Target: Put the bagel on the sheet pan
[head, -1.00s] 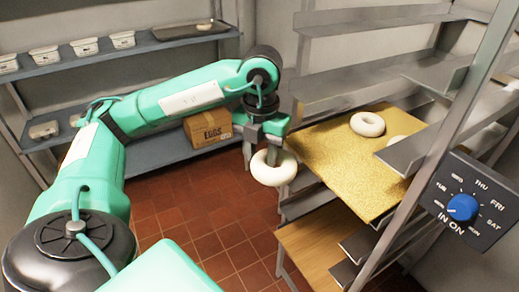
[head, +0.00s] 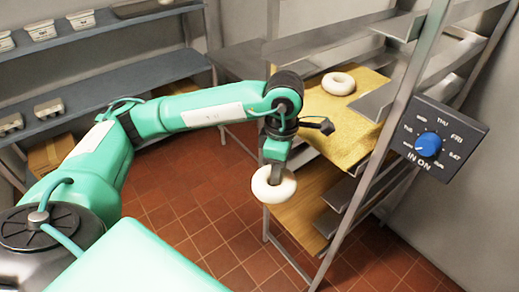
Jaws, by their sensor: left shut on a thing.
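My left gripper (head: 274,168) is shut on a pale ring-shaped bagel (head: 274,188), which hangs from its fingers in the open air. The held bagel shows in front of and to the left of the rack, lower in the picture than the gold sheet pan (head: 345,132). The sheet pan lies on a rack shelf, and its near left part is hidden behind my left wrist. Another pale bagel (head: 338,83) lies flat on the pan toward its far end. My right gripper is not in view.
A metal rack (head: 392,95) with several shelves surrounds the pan; its post stands to the right of the pan. A wooden board (head: 305,203) lies on a lower shelf. A dial box (head: 437,142) is at the right. Shelves with white tubs (head: 40,30) stand at the left.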

